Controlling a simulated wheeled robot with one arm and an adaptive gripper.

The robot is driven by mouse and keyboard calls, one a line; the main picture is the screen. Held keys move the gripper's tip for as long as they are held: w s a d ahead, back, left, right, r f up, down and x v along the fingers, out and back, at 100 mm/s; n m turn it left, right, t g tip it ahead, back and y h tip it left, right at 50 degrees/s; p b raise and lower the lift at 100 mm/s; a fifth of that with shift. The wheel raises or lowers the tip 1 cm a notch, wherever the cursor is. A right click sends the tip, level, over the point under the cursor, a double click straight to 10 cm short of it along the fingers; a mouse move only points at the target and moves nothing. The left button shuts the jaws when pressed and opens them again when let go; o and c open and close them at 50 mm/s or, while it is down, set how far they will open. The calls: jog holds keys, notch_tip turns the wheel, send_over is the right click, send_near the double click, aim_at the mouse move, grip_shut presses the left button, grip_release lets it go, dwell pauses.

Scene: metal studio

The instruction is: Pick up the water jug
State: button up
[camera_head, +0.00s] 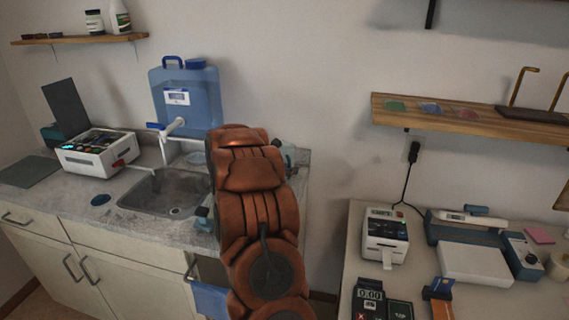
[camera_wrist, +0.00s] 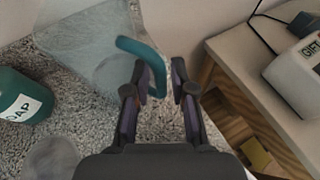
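A clear jug (camera_wrist: 85,45) with a teal handle (camera_wrist: 143,52) stands on the speckled counter in the wrist view. My gripper (camera_wrist: 163,85) is open, its two fingers pointing toward the handle. The handle's lower end lies between the fingertips, close to the left finger; whether they touch is unclear. In the head view my arm hides the gripper and most of this spot, with only a bit of something bluish (camera_head: 289,153) showing beside it. A large blue water container (camera_head: 190,105) with a handle and tap stands behind the sink.
The sink (camera_head: 170,193) and a white box device (camera_head: 97,153) are on the counter. A bench with instruments (camera_head: 474,262) stands to the right, past a gap.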

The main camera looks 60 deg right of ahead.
jog(key=shift+d, duration=0.1)
grip_shut()
dwell(0.5)
